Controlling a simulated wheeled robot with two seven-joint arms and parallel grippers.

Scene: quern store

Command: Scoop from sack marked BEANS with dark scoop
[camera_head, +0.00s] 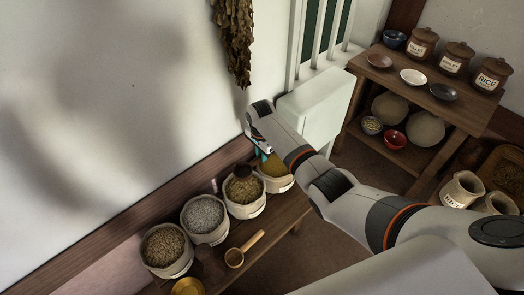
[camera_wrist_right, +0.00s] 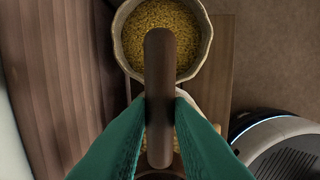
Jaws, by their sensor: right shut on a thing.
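My right gripper (camera_head: 262,156) has teal fingers and is shut on the handle of the dark scoop (camera_head: 243,171). In the right wrist view the fingers (camera_wrist_right: 160,102) pinch the dark brown handle (camera_wrist_right: 160,65). The scoop's bowl shows over the far side of a sack of tan-brown contents (camera_head: 243,190); whether it touches them I cannot tell. A sack of yellow contents (camera_head: 275,172) stands at the far end of the row, and in the wrist view (camera_wrist_right: 160,35) it is beyond the handle. I cannot read the sack labels. My left gripper is not in view.
Sacks of whitish (camera_head: 205,217) and brown (camera_head: 165,246) contents continue the row on a low bench along the wall. A light wooden scoop (camera_head: 243,250) and a yellow bowl (camera_head: 187,287) lie in front. A shelf (camera_head: 415,88) with jars stands at right. Dried leaves (camera_head: 234,40) hang above.

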